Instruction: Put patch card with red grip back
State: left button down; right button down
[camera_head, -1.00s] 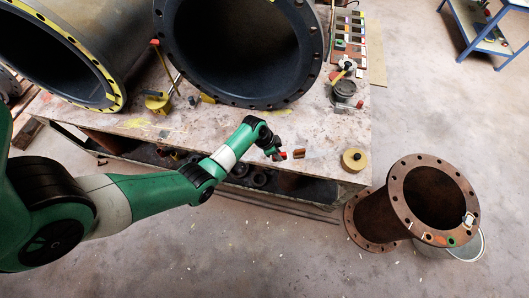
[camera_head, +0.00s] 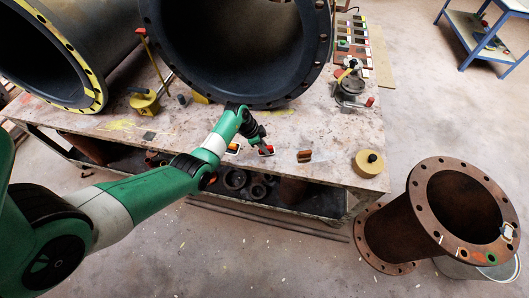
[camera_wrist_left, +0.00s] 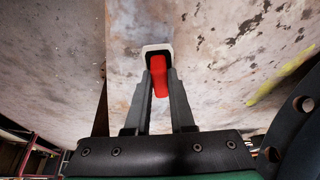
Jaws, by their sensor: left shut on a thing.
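My left gripper (camera_head: 262,147) is shut on the red grip of a patch card. In the left wrist view, the red grip (camera_wrist_left: 162,76) sits between the two fingertips, with the pale, dark-edged card (camera_wrist_left: 157,48) just beyond it. In the head view the card with the red grip (camera_head: 267,151) shows small at the gripper's tip, over the front part of the table. I cannot tell whether the card touches the tabletop. A rack with several coloured cards (camera_head: 352,47) lies at the table's back right. My right gripper is not in view.
The stone-like table (camera_head: 330,135) carries a large dark lined pipe (camera_head: 240,50) behind the gripper. A brown block (camera_head: 304,156) lies right of the gripper, and a yellow round tin (camera_head: 369,163) stands near the right corner. A rusty flanged pipe (camera_head: 415,225) stands on the floor.

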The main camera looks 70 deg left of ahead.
pick_arm(q)
jog(key=shift+f, duration=0.7)
jog(key=shift+r, duration=0.2)
jog(key=shift+f, duration=0.2)
jog(key=c, duration=0.8)
grip_release()
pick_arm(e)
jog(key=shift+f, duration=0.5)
pick_arm(q)
jog(key=shift+o, duration=0.2)
jog(key=shift+r+p, duration=0.3)
jog(key=shift+r, duration=0.05)
jog(key=p+v, duration=0.8)
jog(key=v, duration=0.3)
jog(key=shift+s+r, duration=0.2)
jog(key=shift+r, duration=0.1)
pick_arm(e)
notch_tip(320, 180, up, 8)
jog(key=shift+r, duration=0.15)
